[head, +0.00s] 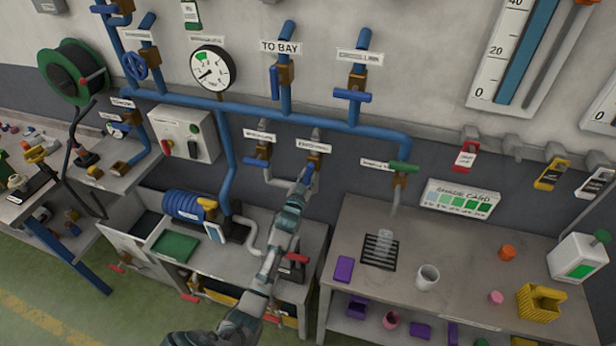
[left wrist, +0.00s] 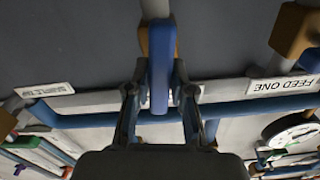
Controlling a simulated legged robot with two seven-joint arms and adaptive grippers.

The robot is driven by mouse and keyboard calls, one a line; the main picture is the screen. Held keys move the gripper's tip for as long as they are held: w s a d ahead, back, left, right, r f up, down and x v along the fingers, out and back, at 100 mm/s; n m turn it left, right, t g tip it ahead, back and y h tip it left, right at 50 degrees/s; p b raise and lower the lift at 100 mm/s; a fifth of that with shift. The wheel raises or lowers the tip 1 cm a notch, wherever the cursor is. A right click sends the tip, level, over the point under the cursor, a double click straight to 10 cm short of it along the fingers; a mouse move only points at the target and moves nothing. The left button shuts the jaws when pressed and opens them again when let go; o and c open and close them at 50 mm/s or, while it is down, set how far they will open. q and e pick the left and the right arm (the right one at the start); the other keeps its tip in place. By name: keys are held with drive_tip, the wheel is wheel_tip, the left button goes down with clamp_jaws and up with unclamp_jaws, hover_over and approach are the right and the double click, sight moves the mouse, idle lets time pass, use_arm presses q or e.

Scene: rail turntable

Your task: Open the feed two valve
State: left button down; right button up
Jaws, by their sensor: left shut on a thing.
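The feed two valve (head: 314,162) has a brass body and a blue lever on the wall pipe, under a white label too blurred to read in the head view. My left gripper (head: 304,179) reaches up to it from below. In the left wrist view, my left gripper (left wrist: 160,95) is shut on the blue lever (left wrist: 161,65), a finger on each side. The lever looks upright in that view, roughly in line with the short grey pipe behind it. The brass body is partly hidden behind the lever. My right gripper is not in view.
The feed one valve (head: 257,161), its blue lever crosswise, is close on the left. A green-handled tap (head: 404,167) is on the right. Below are a bench with a blue coil (head: 187,205) and a table (head: 465,265) with a cup (head: 428,277).

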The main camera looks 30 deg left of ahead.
use_arm(q)
drive_tip(key=shift+f, duration=0.55)
drive_tip(key=c, duration=1.1)
unclamp_jaws()
drive_tip(key=shift+o, duration=0.5)
drive_tip(key=shift+r, duration=0.25)
drive_tip(key=v, duration=1.2)
